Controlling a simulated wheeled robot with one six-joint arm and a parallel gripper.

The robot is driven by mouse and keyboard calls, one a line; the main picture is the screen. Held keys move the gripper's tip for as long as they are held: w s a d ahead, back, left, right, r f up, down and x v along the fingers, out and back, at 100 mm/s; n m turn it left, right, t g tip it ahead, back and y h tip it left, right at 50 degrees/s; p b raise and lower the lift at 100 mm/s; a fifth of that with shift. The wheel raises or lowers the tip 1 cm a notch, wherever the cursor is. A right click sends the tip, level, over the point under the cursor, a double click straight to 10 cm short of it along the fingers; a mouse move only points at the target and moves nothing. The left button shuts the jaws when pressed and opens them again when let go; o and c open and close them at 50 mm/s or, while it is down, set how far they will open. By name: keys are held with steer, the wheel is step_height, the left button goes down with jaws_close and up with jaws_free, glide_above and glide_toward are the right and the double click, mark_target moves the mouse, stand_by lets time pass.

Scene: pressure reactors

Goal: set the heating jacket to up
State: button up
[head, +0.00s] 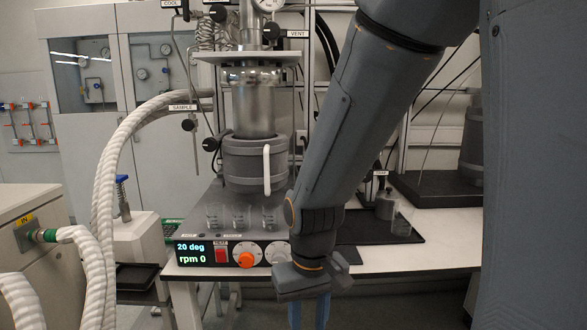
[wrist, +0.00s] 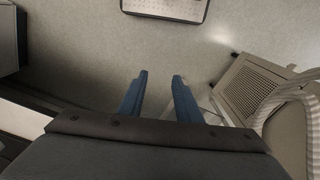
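The heating jacket (head: 242,163) is a grey cylinder with a white vertical handle (head: 267,170) on its front right. In the head view it surrounds the lower end of the shiny metal reactor vessel (head: 253,103), whose upper part is bare. My gripper (head: 309,316) hangs low, in front of the bench edge and to the right of and below the jacket, partly cut off by the frame. In the wrist view my gripper (wrist: 158,84) shows two blue fingers apart with nothing between them. The jacket is not in the wrist view.
A control box (head: 232,255) with a display reading 20 deg and rpm 0, a red switch and an orange knob (head: 246,259) sits below the jacket. Several glass beakers (head: 240,216) stand in front of it. White hoses (head: 112,170) run at the left. The wrist view shows open floor (wrist: 100,60).

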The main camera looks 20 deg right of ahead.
steer(key=w+r+t+p, duration=0.2)
steer(key=w+r, duration=1)
steer(key=w, duration=0.4)
step_height(320, 180, up, 16)
steer(key=m+t+p, duration=0.1)
steer(key=t+p, duration=0.1)
glide_above(267, 168)
steer(key=s, duration=0.2)
steer(key=shift+s+a+f+h, duration=0.1)
steer(key=shift+f+h, duration=0.1)
steer(key=shift+h, duration=0.1)
steer(key=shift+p+x, duration=0.6)
steer(key=shift+x, duration=3.15)
jaws_close()
